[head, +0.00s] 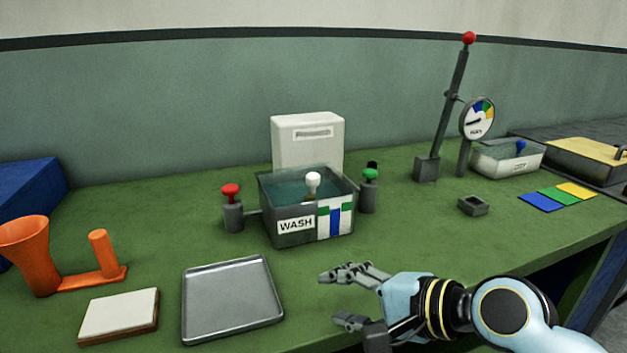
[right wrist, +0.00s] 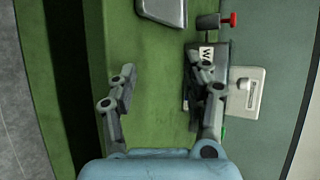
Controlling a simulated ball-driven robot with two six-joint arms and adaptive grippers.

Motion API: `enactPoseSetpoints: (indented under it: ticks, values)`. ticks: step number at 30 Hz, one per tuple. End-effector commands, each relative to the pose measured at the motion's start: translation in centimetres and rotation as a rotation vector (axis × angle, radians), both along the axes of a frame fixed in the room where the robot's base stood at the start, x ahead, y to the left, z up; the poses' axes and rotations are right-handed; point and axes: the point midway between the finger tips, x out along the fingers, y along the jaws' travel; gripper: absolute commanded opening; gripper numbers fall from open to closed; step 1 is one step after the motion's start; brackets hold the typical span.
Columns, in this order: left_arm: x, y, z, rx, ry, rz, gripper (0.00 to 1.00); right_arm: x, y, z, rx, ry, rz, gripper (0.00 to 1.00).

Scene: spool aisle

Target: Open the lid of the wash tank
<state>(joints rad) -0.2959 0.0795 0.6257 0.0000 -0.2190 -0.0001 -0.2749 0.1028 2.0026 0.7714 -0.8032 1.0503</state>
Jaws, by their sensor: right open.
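The wash tank (head: 290,234) is a grey box with a WASH label and a blue, white and green patch on its front. It stands mid-table. A white knob (head: 313,179) shows at its top, over a teal area; I cannot tell whether the teal is liquid or a clear lid. A white upright panel (head: 308,140) stands behind the tank. My right gripper (head: 335,298) is open and empty, in front of the tank and apart from it. In the right wrist view the gripper (right wrist: 162,78) has one finger covering part of the tank. My left gripper is not in view.
A red-knobbed post (head: 232,213) and a green-knobbed post (head: 369,193) flank the tank. A metal tray (head: 232,300), a white-topped block (head: 119,315) and an orange funnel stand (head: 40,262) are at left. A tall lever (head: 450,110) and gauge (head: 477,118) stand at right.

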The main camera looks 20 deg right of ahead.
Motion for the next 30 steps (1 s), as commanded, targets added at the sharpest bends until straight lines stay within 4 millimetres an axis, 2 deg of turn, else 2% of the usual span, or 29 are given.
enactPoseSetpoints:
  ticks: [3, 7, 12, 15, 18, 22, 30]
  values:
    - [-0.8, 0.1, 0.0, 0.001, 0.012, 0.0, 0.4, 2.5, 0.0, 1.6, 0.214, 0.01, -0.108, 0.49]
    - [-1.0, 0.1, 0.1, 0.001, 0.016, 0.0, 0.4, 5.8, -0.7, 3.7, 0.539, 0.037, -0.259, 0.49]
    - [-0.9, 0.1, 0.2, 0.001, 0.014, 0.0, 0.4, 10.0, -3.0, 6.3, 1.016, 0.097, -0.455, 0.49]
    - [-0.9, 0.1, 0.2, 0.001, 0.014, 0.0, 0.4, 11.7, -4.4, 7.2, 1.244, 0.128, -0.538, 0.49]
    - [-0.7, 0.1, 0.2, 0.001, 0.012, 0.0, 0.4, 12.7, -5.2, 7.5, 1.355, 0.145, -0.577, 0.49]
    - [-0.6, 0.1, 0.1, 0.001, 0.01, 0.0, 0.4, 14.1, -4.9, 7.6, 1.376, 0.148, -0.583, 0.49]
    - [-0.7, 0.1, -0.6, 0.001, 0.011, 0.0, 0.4, 19.3, -3.5, 7.5, 1.371, 0.148, -0.581, 0.49]
